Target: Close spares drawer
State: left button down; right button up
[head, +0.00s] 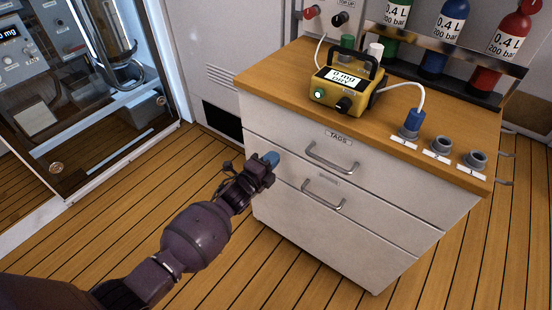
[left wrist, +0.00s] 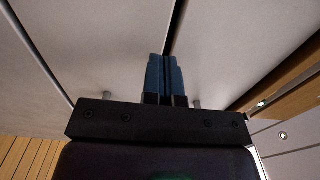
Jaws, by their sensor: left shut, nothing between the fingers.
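A white drawer cabinet with a wooden top stands in the middle of the head view. Its upper drawer (head: 390,178), labelled TAGS, has a metal bar handle (head: 331,158). The drawer below it (head: 376,217) has a similar handle (head: 323,194) and a small label too faint to read, so I cannot confirm it is the spares drawer. Both fronts look about flush with the cabinet. My left gripper (head: 270,158) is shut and empty at the left part of the fronts, left of the handles. In the left wrist view its blue fingers (left wrist: 165,76) point at the seam between fronts; contact is unclear.
On the worktop (head: 285,75) stand a yellow meter (head: 345,90) with a cable to a blue plug (head: 413,120), and grey sockets (head: 441,145). Gas bottles (head: 449,35) stand behind. A glass-fronted cabinet (head: 90,90) is at left. Wooden floor (head: 230,260) in front is clear.

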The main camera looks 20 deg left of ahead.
pick_arm(q)
jog(key=p+v, duration=0.2)
jog(key=v, duration=0.9)
jog(key=shift+s, duration=0.35)
pick_arm(e)
jog(key=shift+s+d+m+g, duration=0.15)
jog(key=shift+s+d, duration=0.05)
jog(key=shift+s, duration=0.35)
jog(key=shift+s+d+m+g, duration=0.15)
jog(key=shift+s+d, duration=0.05)
jog(key=shift+s, duration=0.3)
pick_arm(q)
jog(key=shift+s+a+f, duration=0.1)
jog(key=shift+f, duration=0.05)
pick_arm(e)
jog(key=shift+s+f, duration=0.1)
